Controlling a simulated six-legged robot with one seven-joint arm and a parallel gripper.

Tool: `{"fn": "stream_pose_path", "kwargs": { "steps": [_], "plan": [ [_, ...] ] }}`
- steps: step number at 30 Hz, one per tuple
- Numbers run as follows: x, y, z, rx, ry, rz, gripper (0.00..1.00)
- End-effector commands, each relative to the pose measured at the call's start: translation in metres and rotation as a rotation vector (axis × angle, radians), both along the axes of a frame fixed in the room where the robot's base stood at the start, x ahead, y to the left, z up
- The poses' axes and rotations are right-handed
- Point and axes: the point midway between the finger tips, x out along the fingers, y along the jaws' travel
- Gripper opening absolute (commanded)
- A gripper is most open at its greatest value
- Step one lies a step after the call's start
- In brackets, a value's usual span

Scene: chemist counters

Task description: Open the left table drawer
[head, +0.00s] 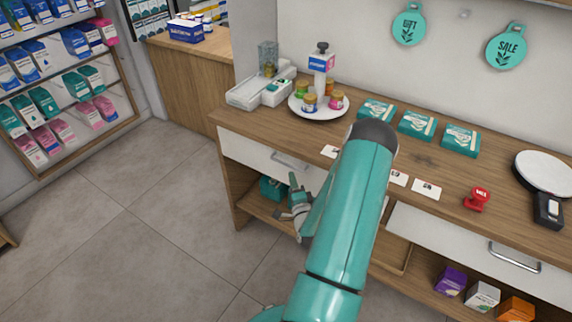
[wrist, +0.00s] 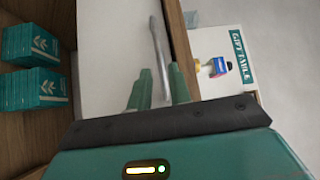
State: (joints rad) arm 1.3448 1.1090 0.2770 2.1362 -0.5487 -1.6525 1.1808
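The left table drawer (head: 245,152) is a white front under the wooden counter top, and it looks closed. Its grey bar handle (head: 290,161) is on the front, partly near my arm. In the wrist view the drawer front (wrist: 112,60) fills the middle left, and the handle (wrist: 158,45) runs down toward my gripper (wrist: 160,88). My two green fingers are apart, one on each side of the handle's lower end. I cannot tell whether they touch it. In the head view my gripper (head: 292,196) is low in front of the drawer, partly hidden by my arm.
The counter top (head: 235,116) carries a white round tray (head: 303,113) with jars, teal boxes (head: 417,125), cards and a red stamp (head: 477,199). A second drawer (head: 460,240) is at right. Teal boxes (wrist: 33,90) sit on the shelf below. Floor left is clear.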

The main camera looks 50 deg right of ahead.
Motion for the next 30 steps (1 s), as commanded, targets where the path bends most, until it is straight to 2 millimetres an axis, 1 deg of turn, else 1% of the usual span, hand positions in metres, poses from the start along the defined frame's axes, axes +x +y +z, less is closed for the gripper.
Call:
{"fn": "stream_pose_path", "kwargs": {
  "steps": [1, 6, 9, 12, 16, 23, 26, 27, 30],
  "plan": [
    [0.009, -0.007, 0.002, -0.003, -0.001, 0.001, 0.2],
    [0.036, -0.028, 0.006, -0.002, -0.002, 0.002, 0.2],
    [0.049, -0.037, 0.008, -0.001, 0.0, 0.003, 0.2],
    [0.058, -0.044, 0.009, 0.0, 0.001, 0.003, 0.2],
    [0.064, -0.048, 0.01, 0.0, 0.001, 0.003, 0.2],
    [0.064, -0.048, 0.01, 0.0, 0.001, 0.003, 0.2],
    [0.064, -0.048, 0.01, 0.0, 0.001, 0.003, 0.02],
    [0.064, -0.048, 0.01, 0.0, 0.001, 0.003, 0.0],
    [0.064, -0.048, 0.01, 0.0, 0.001, 0.003, 0.0]
  ]
}}
